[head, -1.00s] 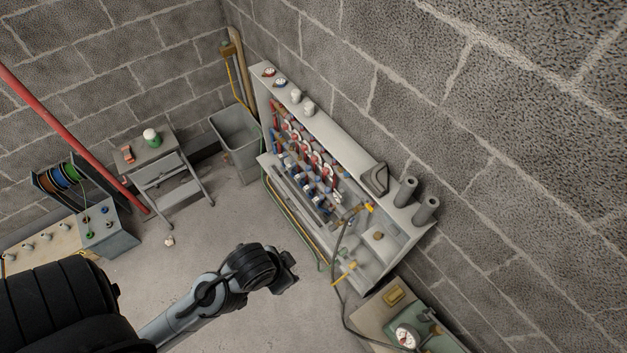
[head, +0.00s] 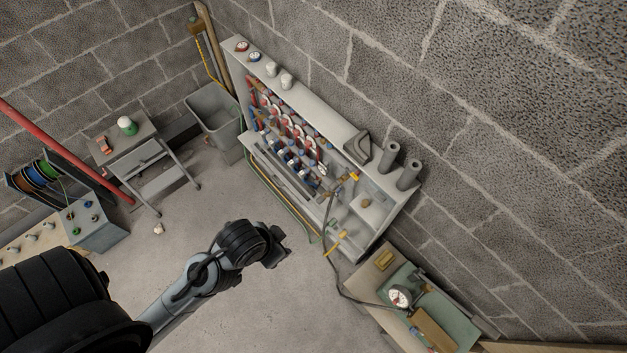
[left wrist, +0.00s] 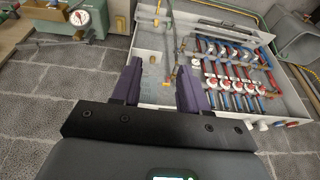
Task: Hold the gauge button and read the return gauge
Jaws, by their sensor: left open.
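The grey manifold cabinet (head: 345,118) stands along the block wall with rows of red and blue valves. Two small round gauges, one red-rimmed (head: 241,45) and one blue-rimmed (head: 255,56), sit at the far left end of its top ledge. Their dials are too small to read. I cannot pick out a gauge button for certain. My left gripper (head: 279,244) is apart from the cabinet, over the floor in front of it. In the left wrist view its two purple fingers (left wrist: 159,84) are spread and empty, pointing towards the cabinet. My right gripper is not in view.
A green test pump with a white dial (head: 399,296) stands on a bench at the lower right, joined by a black hose (head: 327,250). A grey bin (head: 213,115), a small table (head: 130,140) and cable reels (head: 42,172) are at the left. The floor between is mostly clear.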

